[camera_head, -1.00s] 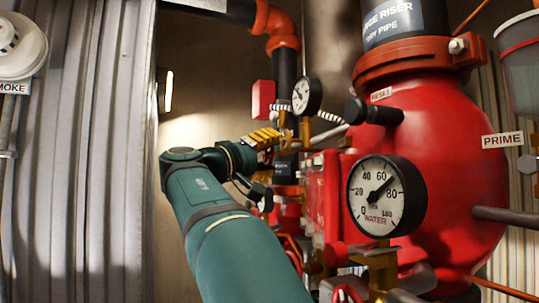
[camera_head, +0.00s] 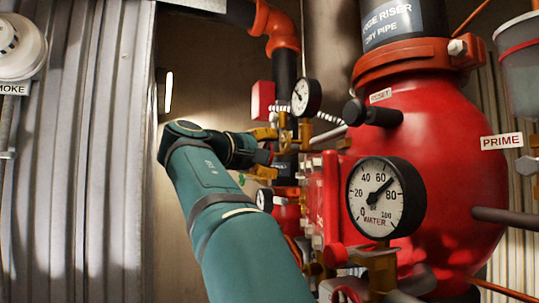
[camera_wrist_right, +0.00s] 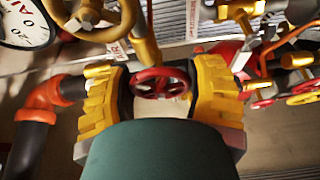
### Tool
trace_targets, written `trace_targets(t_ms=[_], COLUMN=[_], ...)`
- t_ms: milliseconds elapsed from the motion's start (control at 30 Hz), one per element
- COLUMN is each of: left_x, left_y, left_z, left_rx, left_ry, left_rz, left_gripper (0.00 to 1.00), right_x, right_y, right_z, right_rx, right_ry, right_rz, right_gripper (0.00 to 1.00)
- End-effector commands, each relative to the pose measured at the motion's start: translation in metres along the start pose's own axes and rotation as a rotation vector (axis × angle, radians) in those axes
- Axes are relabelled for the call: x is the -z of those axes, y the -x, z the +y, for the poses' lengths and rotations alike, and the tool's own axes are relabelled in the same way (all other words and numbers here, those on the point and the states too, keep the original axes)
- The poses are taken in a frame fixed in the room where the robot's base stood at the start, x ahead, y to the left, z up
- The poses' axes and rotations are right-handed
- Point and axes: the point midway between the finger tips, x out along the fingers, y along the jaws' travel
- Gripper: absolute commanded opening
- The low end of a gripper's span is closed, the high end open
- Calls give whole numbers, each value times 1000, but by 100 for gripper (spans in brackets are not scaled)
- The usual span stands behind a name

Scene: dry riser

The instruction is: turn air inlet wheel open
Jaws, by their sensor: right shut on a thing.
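The air inlet wheel (camera_wrist_right: 162,72) is a small red handwheel with spokes. In the right wrist view it sits between the two yellow ribbed finger pads of my right gripper (camera_wrist_right: 160,92), beside a partly hidden tag that reads "AIR". The gripper is shut on the wheel, with one pad on each side. In the head view my right gripper (camera_head: 268,153) is at the valve piping behind the red boxes, one yellow finger above the other. There the wheel is mostly hidden by the gripper and wrist. My left gripper is not in view.
A water gauge (camera_head: 386,198) and the large red riser body (camera_head: 455,150) stand to the right of my arm. A smaller gauge (camera_head: 306,97) is just above the gripper. Brass handwheels (camera_wrist_right: 112,18) and red ones (camera_wrist_right: 305,90) crowd around. Corrugated metal (camera_head: 80,150) lies left.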

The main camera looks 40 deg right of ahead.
Motion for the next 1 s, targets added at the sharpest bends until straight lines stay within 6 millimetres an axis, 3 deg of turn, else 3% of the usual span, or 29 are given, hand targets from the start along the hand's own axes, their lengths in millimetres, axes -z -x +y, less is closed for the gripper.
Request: trace_targets(t_ms=[567,600,700,1000], left_x=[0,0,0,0], left_y=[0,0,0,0], left_z=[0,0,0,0], left_rx=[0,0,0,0], left_ry=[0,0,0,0], left_rz=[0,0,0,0], left_gripper=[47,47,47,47], right_x=[1,1,1,0], right_y=[1,1,1,1], right_z=[-1,-1,-1,0], right_rx=[20,20,19,18], right_ry=[44,44,43,42], right_rz=[0,0,0,0], right_gripper=[22,63,91,91])
